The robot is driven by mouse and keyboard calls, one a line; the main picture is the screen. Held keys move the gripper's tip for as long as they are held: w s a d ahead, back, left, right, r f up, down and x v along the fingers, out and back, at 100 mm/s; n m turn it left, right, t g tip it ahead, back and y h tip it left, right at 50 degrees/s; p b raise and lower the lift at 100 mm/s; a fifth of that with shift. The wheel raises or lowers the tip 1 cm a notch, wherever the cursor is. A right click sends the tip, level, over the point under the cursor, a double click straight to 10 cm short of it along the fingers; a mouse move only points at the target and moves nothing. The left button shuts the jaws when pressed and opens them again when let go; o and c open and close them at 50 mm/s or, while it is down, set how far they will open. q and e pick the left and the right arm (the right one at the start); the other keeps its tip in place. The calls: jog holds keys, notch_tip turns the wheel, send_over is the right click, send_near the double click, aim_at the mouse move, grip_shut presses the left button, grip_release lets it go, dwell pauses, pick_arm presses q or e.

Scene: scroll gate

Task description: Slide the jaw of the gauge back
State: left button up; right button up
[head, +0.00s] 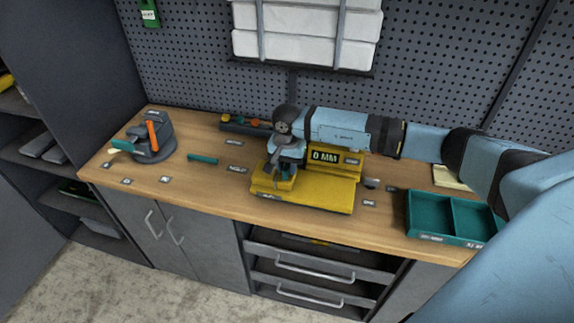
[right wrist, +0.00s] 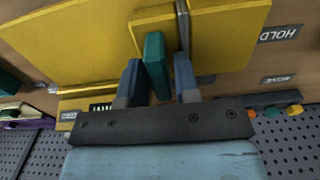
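The yellow gauge (head: 325,195) sits on the workbench, with a display reading "0 MM" at its back. My right gripper (head: 284,165) is over the left part of the gauge and points down. In the right wrist view, its two blue fingers (right wrist: 158,88) are apart, one on each side of an upright teal piece (right wrist: 154,55). The teal piece is close to the left finger, with a gap to the right one; I cannot tell whether it touches. A yellow block (right wrist: 215,35) with a grey plate (right wrist: 183,22) is just beyond; which part is the jaw is unclear. My left gripper is not in view.
A grey vise-like fixture (head: 152,140) with an orange lever stands at the left. A teal bar (head: 202,159) lies on the bench (head: 215,187). A teal divided tray (head: 430,238) is at the right. A pegboard (head: 200,60) rises behind.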

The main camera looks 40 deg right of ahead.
grip_shut()
jog(key=s+d+b, duration=0.1)
jog(key=s+d, duration=0.2)
jog(key=s, duration=0.1)
jog(key=s+d+b, duration=0.2)
jog(key=s+d, duration=0.1)
jog(key=shift+s+d, duration=0.35)
jog(key=shift+o, duration=1)
grip_release()
jog(key=shift+o, duration=0.7)
jog(key=shift+s+d, duration=0.1)
jog(key=shift+s, duration=0.1)
jog(key=shift+w, duration=0.1)
